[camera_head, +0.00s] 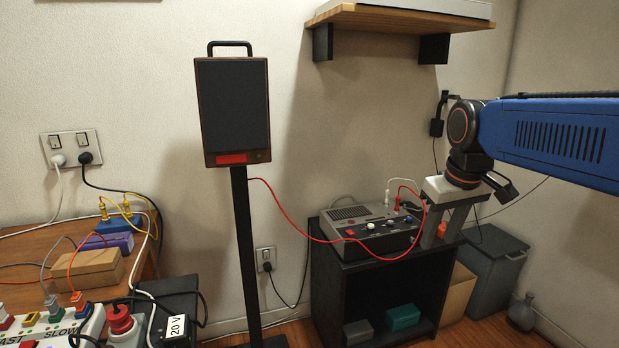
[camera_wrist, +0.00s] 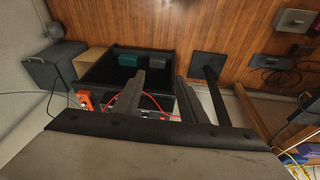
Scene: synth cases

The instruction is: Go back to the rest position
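My gripper (camera_head: 442,240) hangs down at the end of my blue arm, over the right end of a black shelf unit (camera_head: 375,285). Its two fingers are apart, and I see nothing held between them in the wrist view (camera_wrist: 160,90). Just left of it, a grey device (camera_head: 365,230) with knobs and a red cable stands on the shelf top. A small orange thing (camera_head: 441,229) shows between the fingers in the head view, but in the wrist view the orange thing (camera_wrist: 85,103) lies outside them, to the left. Whether the fingers touch anything is unclear.
A wooden wall shelf (camera_head: 395,17) hangs above. A panel on a black post (camera_head: 241,250) stands left of the shelf unit, with the red cable (camera_head: 287,216) running from it. A grey bin (camera_head: 493,270) stands at right. A cluttered wooden table (camera_head: 40,240) is at left.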

